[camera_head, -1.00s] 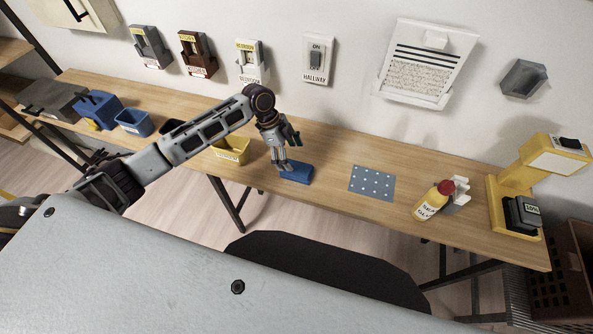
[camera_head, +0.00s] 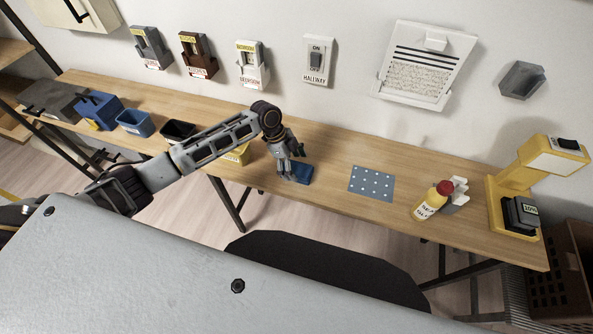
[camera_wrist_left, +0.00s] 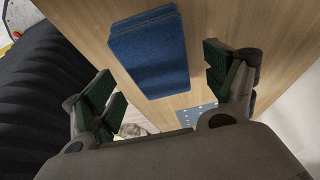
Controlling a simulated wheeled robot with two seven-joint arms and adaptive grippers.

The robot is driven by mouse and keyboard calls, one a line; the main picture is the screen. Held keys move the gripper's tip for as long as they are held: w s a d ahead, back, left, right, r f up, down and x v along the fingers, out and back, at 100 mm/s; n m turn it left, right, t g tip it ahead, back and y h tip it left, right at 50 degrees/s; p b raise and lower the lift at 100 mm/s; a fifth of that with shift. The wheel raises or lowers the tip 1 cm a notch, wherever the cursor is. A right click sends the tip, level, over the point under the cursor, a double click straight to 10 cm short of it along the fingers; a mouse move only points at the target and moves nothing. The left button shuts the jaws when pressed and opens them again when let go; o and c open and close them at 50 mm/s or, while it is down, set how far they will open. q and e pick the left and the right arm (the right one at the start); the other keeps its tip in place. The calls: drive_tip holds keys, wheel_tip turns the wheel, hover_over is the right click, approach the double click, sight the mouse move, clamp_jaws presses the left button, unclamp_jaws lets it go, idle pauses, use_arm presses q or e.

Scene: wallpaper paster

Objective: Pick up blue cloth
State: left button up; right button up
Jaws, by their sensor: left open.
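The blue cloth (camera_head: 303,174) is a folded, flat rectangle lying on the wooden table (camera_head: 330,150), partly covered by my gripper in the head view. My left gripper (camera_head: 291,177) is open and empty, at the cloth's left part in the head view. In the left wrist view the cloth (camera_wrist_left: 150,55) shows between and beyond the spread fingers of the left gripper (camera_wrist_left: 160,80), with no finger visibly touching it. I cannot tell the exact height of the fingers above the table. My right gripper is not in view.
A grey-blue dotted mat (camera_head: 371,184) lies right of the cloth. Further right are a red-capped yellow bottle (camera_head: 430,202) and a yellow machine (camera_head: 505,190). A yellow bin (camera_head: 238,155) is partly behind my arm. More bins stand left. Table between cloth and mat is clear.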

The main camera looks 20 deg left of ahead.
sight(297, 168)
use_arm(q)
drive_tip(key=shift+x, duration=1.1)
drive_tip(key=shift+f, duration=0.25)
idle(0.3)
drive_tip(key=c, duration=1.1)
drive_tip(key=shift+a+r, duration=0.1)
drive_tip(key=shift+r+b, duration=0.3)
drive_tip(key=shift+r, duration=4.85)
drive_tip(key=o, duration=0.5)
drive_tip(key=c, duration=0.5)
